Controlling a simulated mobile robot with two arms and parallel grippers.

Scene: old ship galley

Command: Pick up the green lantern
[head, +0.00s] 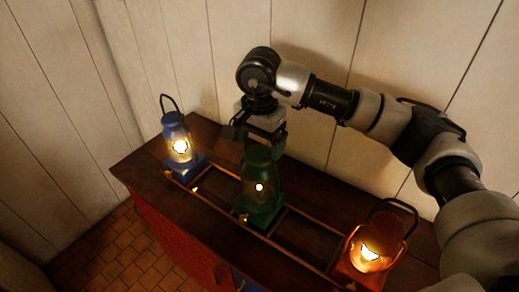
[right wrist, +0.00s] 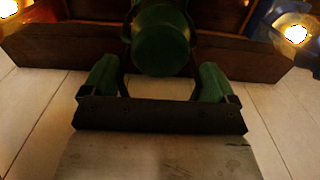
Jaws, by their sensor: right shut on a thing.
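The green lantern (head: 259,172), lit, is upright in the middle of a dark wooden cabinet top (head: 140,172). My right gripper (head: 258,142) is over its upper part from above and behind, shut on it. In the right wrist view the lantern's round green cap (right wrist: 161,50) lies between the two fingers of the right gripper (right wrist: 158,78). The exact contact is dark and hard to see. Whether the base touches the cabinet top cannot be told. My left gripper is in neither view.
A lit blue lantern (head: 178,143) stands at the left and a lit red lantern (head: 368,252) at the right, close to my right arm. Thin wooden rails (head: 219,206) run along the top. A plank wall (head: 220,60) rises close behind the cabinet.

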